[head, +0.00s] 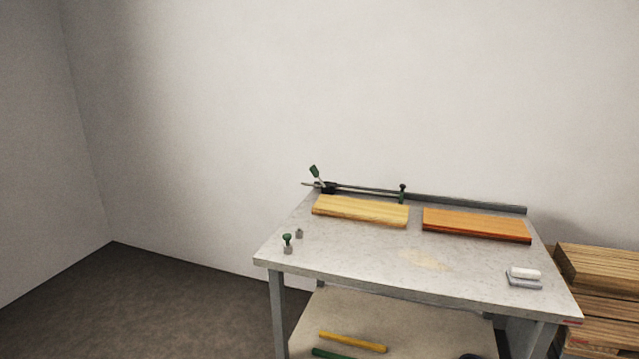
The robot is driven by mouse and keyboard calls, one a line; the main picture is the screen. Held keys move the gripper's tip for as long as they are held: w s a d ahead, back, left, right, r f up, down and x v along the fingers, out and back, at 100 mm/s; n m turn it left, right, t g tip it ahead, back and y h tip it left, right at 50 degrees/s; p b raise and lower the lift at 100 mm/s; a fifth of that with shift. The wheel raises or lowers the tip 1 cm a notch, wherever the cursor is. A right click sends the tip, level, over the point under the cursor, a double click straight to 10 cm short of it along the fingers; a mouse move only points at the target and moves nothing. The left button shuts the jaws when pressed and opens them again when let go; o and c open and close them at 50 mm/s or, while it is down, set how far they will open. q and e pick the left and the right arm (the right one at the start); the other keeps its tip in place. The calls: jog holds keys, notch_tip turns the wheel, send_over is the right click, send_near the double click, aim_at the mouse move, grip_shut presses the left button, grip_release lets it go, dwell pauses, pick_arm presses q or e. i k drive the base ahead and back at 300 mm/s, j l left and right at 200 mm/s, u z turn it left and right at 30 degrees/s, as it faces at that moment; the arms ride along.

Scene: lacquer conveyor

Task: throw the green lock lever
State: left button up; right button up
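The green lock lever (314,171) stands tilted up to the left at the back left of the workbench (365,261). It sits on a dark clamp body (328,188) at the left end of a dark rail. A smaller dark knobbed piece (403,191) stands further right along the rail, with some green below it. A second small green-topped knob (287,240) stands near the bench's left front edge. Neither of my grippers is in the head view.
A pale board (360,211) and an orange-brown board (476,225) lie before the rail. A white block on a grey tray (524,284) is at the right front. Stacked wood (598,270) stands right of the bench. The bench's front middle is clear. Yellow (352,342) and green bars lie on the lower shelf.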

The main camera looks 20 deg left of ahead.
aim_at(314, 173)
jog(key=j+z, duration=0.2)
jog(key=z, duration=0.4)
jog(key=i+j+z, duration=0.1)
jog(key=j+z, duration=0.2)
jog(key=j, duration=0.2)
jog(key=j+z, duration=0.25)
jog(key=j, duration=0.3)
jog(key=j+z, duration=0.1)
jog(key=j, duration=0.8)
jog(key=k+j, duration=0.1)
jog(key=j, duration=0.8)
jog(key=z, duration=0.05)
